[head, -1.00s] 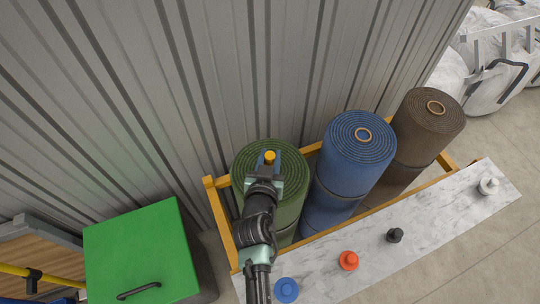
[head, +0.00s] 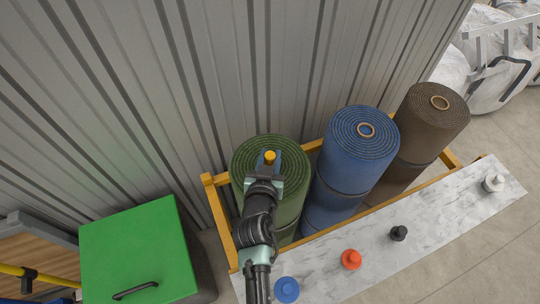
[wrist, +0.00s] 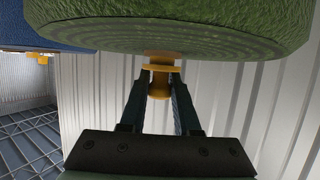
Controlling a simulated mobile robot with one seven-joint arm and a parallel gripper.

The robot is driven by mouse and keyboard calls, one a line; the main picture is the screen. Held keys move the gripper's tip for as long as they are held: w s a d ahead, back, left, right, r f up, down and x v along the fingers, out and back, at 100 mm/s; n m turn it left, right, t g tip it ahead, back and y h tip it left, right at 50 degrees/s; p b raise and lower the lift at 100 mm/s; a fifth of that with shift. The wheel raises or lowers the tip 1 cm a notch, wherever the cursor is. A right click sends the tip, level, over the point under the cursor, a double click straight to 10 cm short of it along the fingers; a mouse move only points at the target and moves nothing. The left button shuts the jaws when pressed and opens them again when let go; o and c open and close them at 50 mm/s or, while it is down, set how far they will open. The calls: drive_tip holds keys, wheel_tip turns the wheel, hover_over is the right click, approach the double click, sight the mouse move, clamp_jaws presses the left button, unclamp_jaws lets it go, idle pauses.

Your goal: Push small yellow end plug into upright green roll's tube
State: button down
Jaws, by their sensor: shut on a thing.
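The small yellow end plug (head: 270,156) is held by my gripper (head: 266,166) over the top of the upright green roll (head: 291,157). In the wrist view the plug (wrist: 159,67) shows its knob between the fingers of my gripper (wrist: 160,84) and its wider flange just off the end face of the green roll (wrist: 225,38). A short yellow part runs from the flange to the middle of that face. The tube's mouth is hidden, so I cannot tell how deep the plug sits. The plug looks roughly in line with the roll.
A blue roll (head: 350,160) and a brown roll (head: 425,130) stand to the right in a yellow frame (head: 222,215). A marble ledge (head: 375,262) in front holds blue, red, black and white plugs. A green-lidded box (head: 135,250) is at left; a ribbed wall stands behind.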

drive_tip(key=shift+f+b, duration=0.3)
drive_tip(key=shift+f, duration=0.05)
drive_tip(key=c, duration=0.6)
unclamp_jaws()
drive_tip(key=shift+o, duration=0.2)
drive_tip(key=shift+s, duration=0.1)
drive_tip(key=b+v, duration=0.1)
drive_tip(key=v, duration=1.1)
drive_tip(key=shift+s+r+b, duration=0.2)
drive_tip(key=shift+s+b, duration=0.15)
